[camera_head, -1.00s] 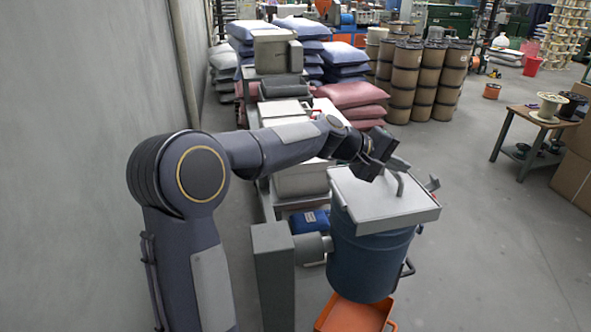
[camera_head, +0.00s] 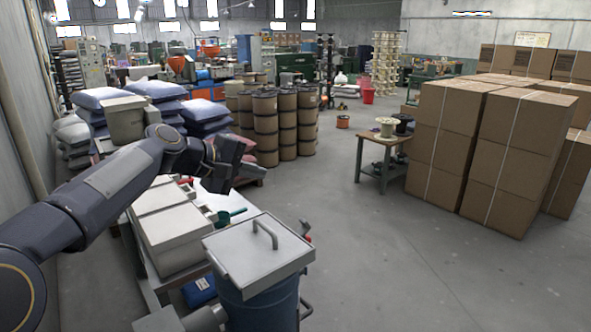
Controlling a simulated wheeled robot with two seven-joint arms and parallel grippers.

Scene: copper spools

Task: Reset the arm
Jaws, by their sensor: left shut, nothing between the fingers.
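My left arm comes in from the left side of the head view and reaches up toward the middle left. My left gripper (camera_head: 240,152) is shut and empty. It is raised in the air, and in the picture it lies above and behind the blue drum's lid. The drum (camera_head: 262,309) has a flat grey lid (camera_head: 258,256) with a bar handle (camera_head: 265,232); the gripper is clear of it. My right gripper is not in view.
White boxes (camera_head: 172,234) on a bench stand below my left arm. Brown drums (camera_head: 266,128) and blue sacks (camera_head: 205,108) stand behind. A small table (camera_head: 380,140) with spools and stacked cartons (camera_head: 455,120) stand to the right. The floor (camera_head: 400,270) between is clear.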

